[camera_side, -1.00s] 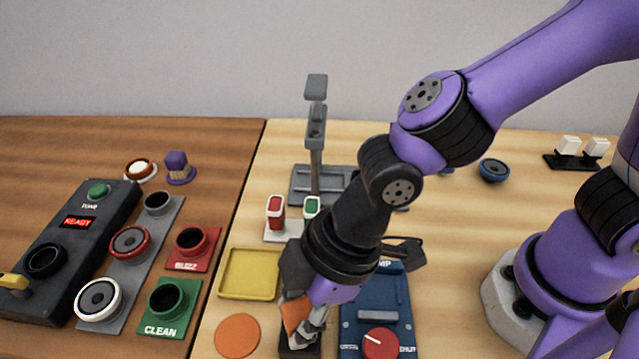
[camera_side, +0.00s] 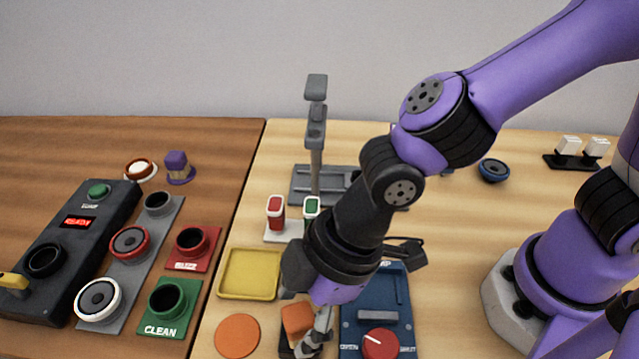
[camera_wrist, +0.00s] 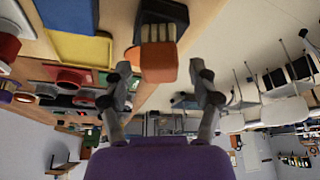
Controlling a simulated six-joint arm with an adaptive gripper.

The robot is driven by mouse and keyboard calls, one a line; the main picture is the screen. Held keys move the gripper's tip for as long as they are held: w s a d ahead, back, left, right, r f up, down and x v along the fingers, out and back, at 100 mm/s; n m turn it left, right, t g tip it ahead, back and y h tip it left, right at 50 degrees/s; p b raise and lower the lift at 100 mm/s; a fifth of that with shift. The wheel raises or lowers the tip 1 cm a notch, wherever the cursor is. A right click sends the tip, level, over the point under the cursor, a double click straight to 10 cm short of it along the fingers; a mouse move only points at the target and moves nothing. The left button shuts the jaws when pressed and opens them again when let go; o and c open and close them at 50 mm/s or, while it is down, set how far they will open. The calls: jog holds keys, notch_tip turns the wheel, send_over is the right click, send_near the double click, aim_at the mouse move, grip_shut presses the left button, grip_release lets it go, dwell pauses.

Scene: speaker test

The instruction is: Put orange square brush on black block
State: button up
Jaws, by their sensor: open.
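The orange square brush (camera_side: 297,317) sits at the black block (camera_side: 286,347) in the side view, partly hidden by my fingers. In the wrist view the orange brush (camera_wrist: 158,64) shows pale bristles facing the black block (camera_wrist: 162,10) and appears to rest on it. My gripper (camera_wrist: 160,82) is open, and its two fingers are spread apart with the brush ahead of the gap between them. In the side view my gripper (camera_side: 312,345) is just right of the brush, and one finger hides part of the block.
An orange disc (camera_side: 237,335) and a yellow tray (camera_side: 250,273) lie to the left. A blue panel with a red knob (camera_side: 380,343) is close on the right. A grey stand (camera_side: 315,150) rises behind. Green and red sockets (camera_side: 167,300) are farther left.

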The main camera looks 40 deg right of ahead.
jog(key=w+d+v, duration=0.1)
jog(key=v, duration=1.1)
jog(key=w+d+m+t+h, duration=0.2)
jog(key=d+m, duration=1.1)
jog(key=d, duration=0.8)
jog(key=shift+w+r+t+h, duration=0.2)
jog(key=shift+r+t+h, duration=0.1)
jog(key=shift+t+h, duration=0.7)
